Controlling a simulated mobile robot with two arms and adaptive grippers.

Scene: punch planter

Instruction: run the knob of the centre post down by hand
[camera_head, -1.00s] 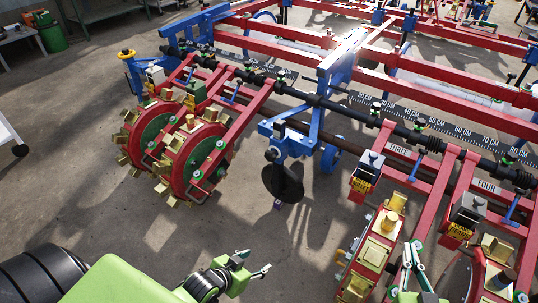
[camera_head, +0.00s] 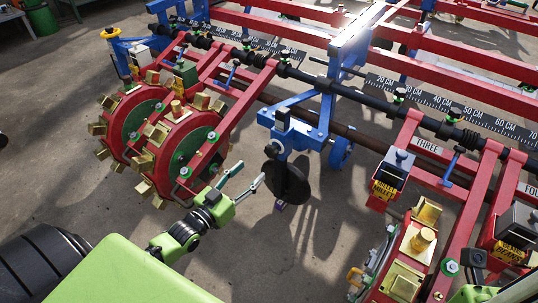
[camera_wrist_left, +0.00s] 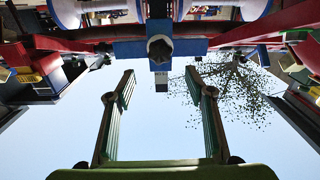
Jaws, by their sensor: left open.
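The centre post (camera_head: 283,128) is a blue bracket with a dark upright, standing mid-picture over a black disc (camera_head: 292,184). A small dark knob (camera_head: 271,151) shows on its near side. My left gripper (camera_head: 250,176) is open and empty, just left of the disc and slightly below the knob, with a gap between. In the left wrist view its two fingers (camera_wrist_left: 160,78) stand apart against sky. A dark six-sided knob-like end (camera_wrist_left: 160,48) on a blue beam lies beyond and between them.
A red planting wheel (camera_head: 178,140) with brass cups stands close left of my left gripper. Row unit three (camera_head: 423,240), with brass cups, stands to the right. A black bar and red frame (camera_head: 450,75) cross behind. Bare concrete floor (camera_head: 290,255) lies in front of the post.

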